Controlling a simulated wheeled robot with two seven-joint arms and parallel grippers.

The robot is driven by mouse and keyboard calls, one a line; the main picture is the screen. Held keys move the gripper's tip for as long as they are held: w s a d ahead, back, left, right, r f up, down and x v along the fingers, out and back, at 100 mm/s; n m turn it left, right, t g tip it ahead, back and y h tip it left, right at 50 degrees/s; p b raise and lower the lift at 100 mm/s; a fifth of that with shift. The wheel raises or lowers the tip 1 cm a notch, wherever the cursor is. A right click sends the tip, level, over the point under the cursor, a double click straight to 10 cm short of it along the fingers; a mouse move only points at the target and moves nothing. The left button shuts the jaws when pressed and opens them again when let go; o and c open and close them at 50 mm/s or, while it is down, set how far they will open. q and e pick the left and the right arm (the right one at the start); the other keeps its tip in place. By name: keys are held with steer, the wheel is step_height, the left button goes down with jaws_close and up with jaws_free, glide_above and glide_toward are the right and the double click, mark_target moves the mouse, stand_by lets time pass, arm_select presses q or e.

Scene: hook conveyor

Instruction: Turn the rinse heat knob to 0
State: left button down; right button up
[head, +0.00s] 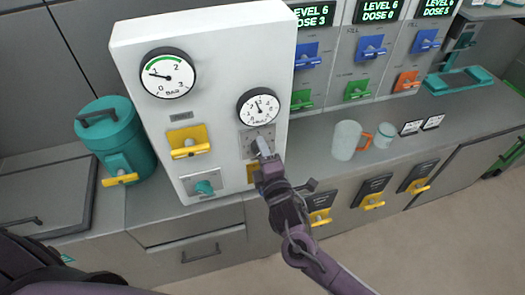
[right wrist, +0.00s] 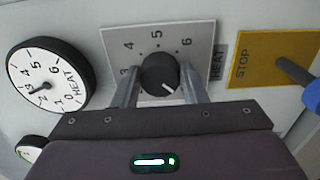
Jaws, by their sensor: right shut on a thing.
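The heat knob (right wrist: 160,74) is a round black knob with a white pointer line, on a grey plate (right wrist: 197,35) marked with numbers; 3, 4, 5 and 6 show. Its pointer line points to the lower right in the right wrist view, away from those numbers. My right gripper (right wrist: 160,88) is shut on the knob, one finger on each side. In the head view my right gripper (head: 263,147) reaches the white panel below the heat gauge (head: 258,106) and hides most of the knob. The heat gauge (right wrist: 48,75) also shows in the right wrist view. My left gripper is out of view.
A yellow STOP plate (right wrist: 262,58) is beside the knob plate. The white panel also carries a BAR gauge (head: 168,73), a yellow lever (head: 190,150) and a teal knob (head: 204,187).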

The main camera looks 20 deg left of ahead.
steer(key=o, duration=1)
steer(key=shift+c, duration=0.2)
steer(key=shift+s, duration=0.1)
steer(key=b+v, duration=0.2)
steer(key=v, duration=0.5)
steer(key=shift+s+d, duration=0.2)
steer(key=shift+s, duration=0.1)
steer(key=shift+f, duration=0.1)
